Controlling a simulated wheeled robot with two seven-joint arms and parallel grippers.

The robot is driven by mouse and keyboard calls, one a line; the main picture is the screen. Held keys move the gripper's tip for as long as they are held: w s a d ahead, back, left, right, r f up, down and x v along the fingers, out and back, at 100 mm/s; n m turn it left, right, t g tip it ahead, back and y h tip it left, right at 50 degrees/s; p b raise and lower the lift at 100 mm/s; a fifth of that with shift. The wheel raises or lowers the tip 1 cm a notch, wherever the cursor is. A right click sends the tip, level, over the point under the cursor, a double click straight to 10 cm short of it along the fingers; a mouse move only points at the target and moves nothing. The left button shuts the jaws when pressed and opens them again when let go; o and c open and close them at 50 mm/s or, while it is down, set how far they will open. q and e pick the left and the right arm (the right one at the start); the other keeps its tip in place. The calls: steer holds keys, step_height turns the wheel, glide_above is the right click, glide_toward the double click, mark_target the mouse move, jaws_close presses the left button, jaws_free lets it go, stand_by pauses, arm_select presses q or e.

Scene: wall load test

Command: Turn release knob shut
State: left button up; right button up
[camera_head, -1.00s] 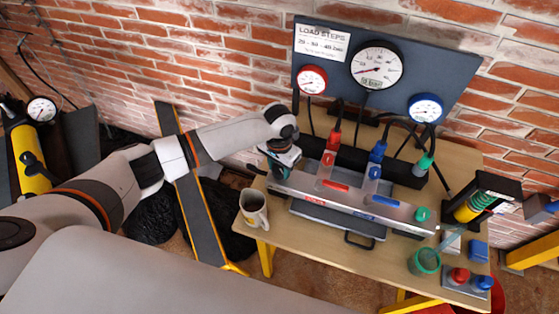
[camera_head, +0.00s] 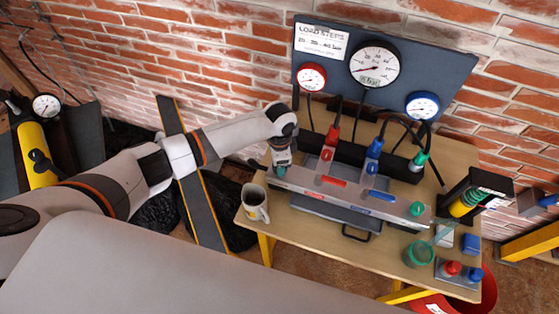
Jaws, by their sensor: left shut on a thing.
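A silver manifold bar (camera_head: 330,190) lies along the table, with red and blue levers on its front. My left gripper (camera_head: 281,164) is at the bar's left end, shut on a small teal-green knob (camera_head: 281,172). The fingers and wrist hide much of this knob, so its turn angle cannot be read. A similar green knob (camera_head: 417,209) sits at the bar's right end, with no gripper near it. My right gripper does not show.
A mug (camera_head: 254,204) stands close below my left gripper at the table's left edge. A gauge board (camera_head: 440,72) stands behind the bar with several hoses. A green cup (camera_head: 419,252) and red and blue caps (camera_head: 453,268) are at the right. A yellow cylinder (camera_head: 36,150) stands far left.

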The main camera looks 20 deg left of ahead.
arm_select(q)
steer(key=shift+r+m, duration=0.1)
steer(key=shift+m, duration=0.2)
steer(key=o, duration=1)
step_height(320, 180, up, 12)
steer(key=shift+w+b, duration=0.1)
steer(key=shift+b, duration=1.15)
